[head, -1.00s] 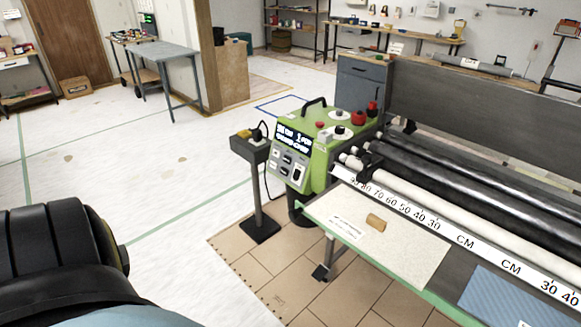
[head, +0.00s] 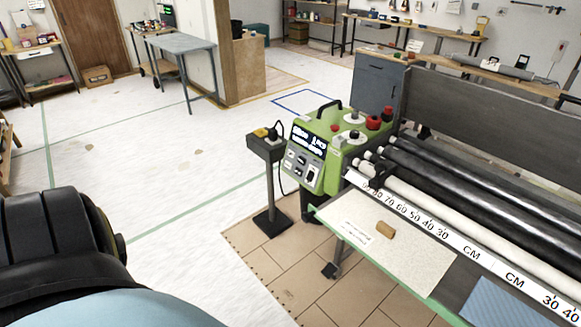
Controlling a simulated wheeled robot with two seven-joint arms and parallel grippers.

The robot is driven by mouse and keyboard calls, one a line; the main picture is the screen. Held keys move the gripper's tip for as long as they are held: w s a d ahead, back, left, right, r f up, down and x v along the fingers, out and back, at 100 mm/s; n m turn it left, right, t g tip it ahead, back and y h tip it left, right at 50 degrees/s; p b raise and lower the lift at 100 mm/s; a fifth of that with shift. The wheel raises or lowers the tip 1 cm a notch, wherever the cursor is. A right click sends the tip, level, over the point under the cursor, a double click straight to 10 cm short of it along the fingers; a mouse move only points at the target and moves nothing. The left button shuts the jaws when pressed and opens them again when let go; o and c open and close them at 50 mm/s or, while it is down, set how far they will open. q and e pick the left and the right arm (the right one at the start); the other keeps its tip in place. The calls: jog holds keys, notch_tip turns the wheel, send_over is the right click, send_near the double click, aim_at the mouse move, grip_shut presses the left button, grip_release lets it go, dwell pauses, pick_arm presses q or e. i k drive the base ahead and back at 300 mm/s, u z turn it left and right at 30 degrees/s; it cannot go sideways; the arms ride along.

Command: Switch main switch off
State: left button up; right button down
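The wallpaper paster (head: 470,215) stands at the right of the head view, with long rollers and a CM scale along its front. Its green control box (head: 336,150) is at its left end, with a lit display (head: 307,138), several small buttons, and red and black knobs on top. A dark rocker-like switch (head: 310,176) sits low on the grey front panel; its position is too small to tell, and I cannot tell for certain that it is the main switch. Neither of my grippers shows.
A post stand (head: 266,150) with a plug on top stands just left of the control box. A pale board with a small brown piece (head: 386,230) lies at the paster's front. A grey table (head: 178,47) is farther back.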

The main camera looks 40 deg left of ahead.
aim_at(310, 176)
jog(key=u, duration=2.95)
jog(key=i, duration=3.05)
jog(key=z, duration=2.4)
